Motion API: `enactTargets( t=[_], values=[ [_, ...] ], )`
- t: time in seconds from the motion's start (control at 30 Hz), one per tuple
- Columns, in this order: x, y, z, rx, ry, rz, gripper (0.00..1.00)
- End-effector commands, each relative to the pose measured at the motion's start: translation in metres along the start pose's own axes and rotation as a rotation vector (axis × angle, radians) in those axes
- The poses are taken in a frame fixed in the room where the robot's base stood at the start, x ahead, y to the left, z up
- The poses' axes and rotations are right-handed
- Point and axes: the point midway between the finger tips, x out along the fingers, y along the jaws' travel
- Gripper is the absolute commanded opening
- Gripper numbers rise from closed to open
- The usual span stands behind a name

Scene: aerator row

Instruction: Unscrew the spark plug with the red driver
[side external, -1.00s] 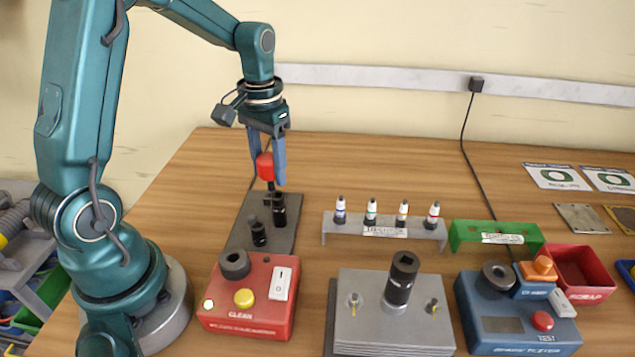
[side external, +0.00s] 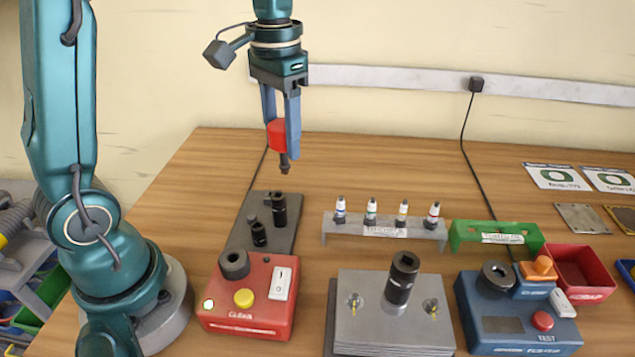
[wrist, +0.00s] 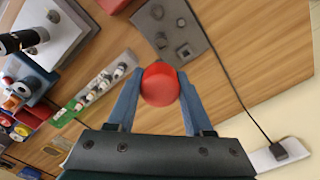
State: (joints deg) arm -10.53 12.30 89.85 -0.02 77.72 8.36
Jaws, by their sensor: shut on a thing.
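My gripper (side external: 282,135) is shut on the red driver (side external: 277,134), whose dark shaft and tip point straight down in the air above the socket plate. In the wrist view the round red end of the driver (wrist: 160,84) sits between the two blue fingers. The grey engine block (side external: 390,322) stands at the front centre, with a tall black cylinder (side external: 400,278) rising from its top. Several small plugs (side external: 371,212) with coloured bands stand in the grey rack (side external: 331,238).
Dark sockets (side external: 279,208) stand on a grey plate (side external: 243,235). A red CLEAN box (side external: 225,315) is in front. The blue TEST box (side external: 470,315), green rack (side external: 460,243) and red SCRAP bin (side external: 590,278) lie to the right. The table behind the racks is largely clear.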

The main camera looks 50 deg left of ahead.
Motion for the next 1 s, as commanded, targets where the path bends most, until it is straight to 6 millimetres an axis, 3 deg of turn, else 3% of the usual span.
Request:
enactTargets(
  t=[0.1, 0.2, 0.4, 0.53, 1.0],
  values=[
    [-0.014, 0.009, 0.013, 0.037, 0.003, -0.001, 0.0],
    [-0.012, 0.005, 0.012, 0.021, 0.023, -0.004, 0.0],
    [0.013, -0.035, -0.007, -0.136, 0.024, -0.005, 0.0],
    [0.024, -0.054, -0.007, -0.204, 0.006, -0.002, 0.0],
    [0.065, -0.058, -0.005, -0.221, -0.005, 0.001, 0.0]
  ],
)
